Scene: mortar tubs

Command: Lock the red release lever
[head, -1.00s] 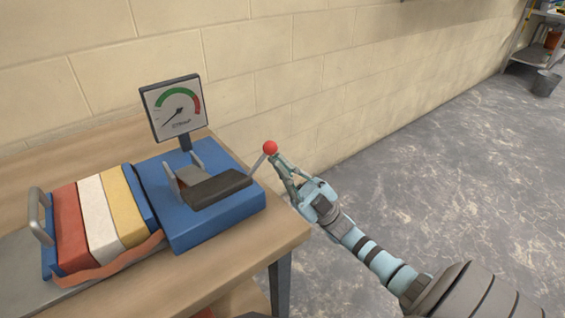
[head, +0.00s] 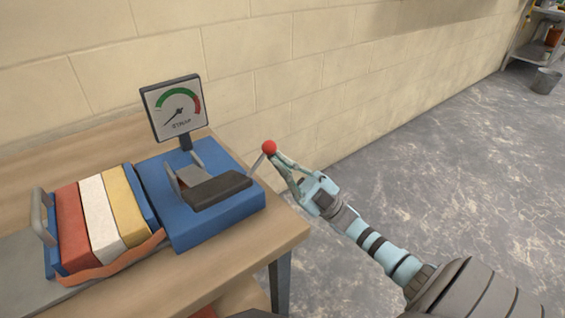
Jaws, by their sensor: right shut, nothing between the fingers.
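The red release lever shows as a red ball knob (head: 269,147) on a short grey rod. The rod rises, tilted, from the right end of a blue device (head: 212,222) on the table. My right gripper (head: 280,161) is shut and empty. Its fingertips are right at the knob, on its lower right side; whether they touch it I cannot tell. A dark grey block (head: 218,190) lies on top of the blue device in front of the rod. My left gripper is not in view.
A dial gauge (head: 173,107) stands on the blue device. Left of it are red, white and yellow blocks (head: 100,212) with an orange strap (head: 112,266) on the wooden table (head: 277,232). A wall runs close behind. Open floor (head: 440,170) lies to the right.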

